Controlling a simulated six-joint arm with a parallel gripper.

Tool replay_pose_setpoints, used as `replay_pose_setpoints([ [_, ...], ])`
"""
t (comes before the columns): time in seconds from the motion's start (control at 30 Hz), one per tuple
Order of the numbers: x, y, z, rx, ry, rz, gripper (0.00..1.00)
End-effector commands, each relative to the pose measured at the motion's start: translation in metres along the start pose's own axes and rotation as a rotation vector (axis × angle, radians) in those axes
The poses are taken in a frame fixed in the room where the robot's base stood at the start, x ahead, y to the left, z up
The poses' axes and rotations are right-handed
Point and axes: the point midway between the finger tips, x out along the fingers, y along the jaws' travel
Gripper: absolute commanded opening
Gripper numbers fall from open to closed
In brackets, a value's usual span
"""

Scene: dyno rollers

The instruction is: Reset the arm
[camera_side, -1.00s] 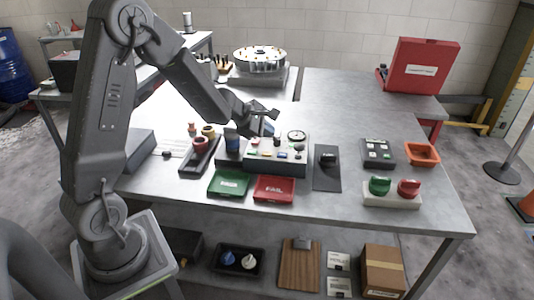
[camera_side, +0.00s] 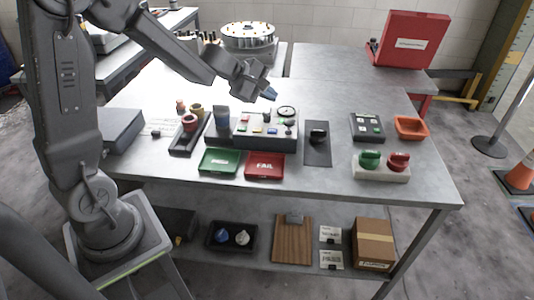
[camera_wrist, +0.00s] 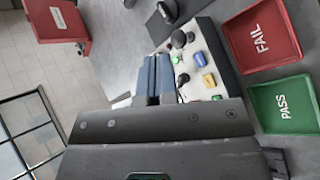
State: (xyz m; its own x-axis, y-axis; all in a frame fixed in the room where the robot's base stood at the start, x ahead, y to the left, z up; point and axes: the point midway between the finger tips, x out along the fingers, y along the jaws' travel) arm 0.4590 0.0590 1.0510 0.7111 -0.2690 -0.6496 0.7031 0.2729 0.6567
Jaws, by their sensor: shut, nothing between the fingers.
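My gripper (camera_side: 270,95) is above the back of the grey control box (camera_side: 265,141), clear of it in the side view. Its blue-grey fingers (camera_wrist: 153,75) lie together in the wrist view, shut and empty.
A green PASS tray (camera_side: 220,161) and red FAIL tray (camera_side: 265,165) lie in front. A black holder (camera_side: 187,140) with rolls is left. The air above the table is clear.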

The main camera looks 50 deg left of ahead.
Motion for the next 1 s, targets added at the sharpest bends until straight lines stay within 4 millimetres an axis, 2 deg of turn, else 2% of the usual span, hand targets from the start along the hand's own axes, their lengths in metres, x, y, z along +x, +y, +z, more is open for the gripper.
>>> replay_pose_setpoints([
  [0.03, -0.015, 0.002, 0.030, 0.130, -0.045, -0.008, 0.00],
  [0.1, -0.035, -0.005, 0.067, 0.315, -0.100, -0.036, 0.00],
  [0.2, -0.063, -0.024, 0.109, 0.574, -0.158, -0.085, 0.00],
  [0.3, -0.092, -0.051, 0.139, 0.829, -0.191, -0.144, 0.00],
  [0.4, -0.120, -0.081, 0.156, 1.077, -0.196, -0.212, 0.00],
  [0.53, -0.154, -0.119, 0.158, 1.376, -0.157, -0.309, 0.00],
  [0.7, -0.184, -0.150, 0.142, 1.649, -0.062, -0.423, 0.00],
  [0.83, -0.196, -0.160, 0.131, 1.750, -0.004, -0.477, 0.00],
  [1.0, -0.200, -0.163, 0.127, 1.783, 0.017, -0.498, 0.00],
])
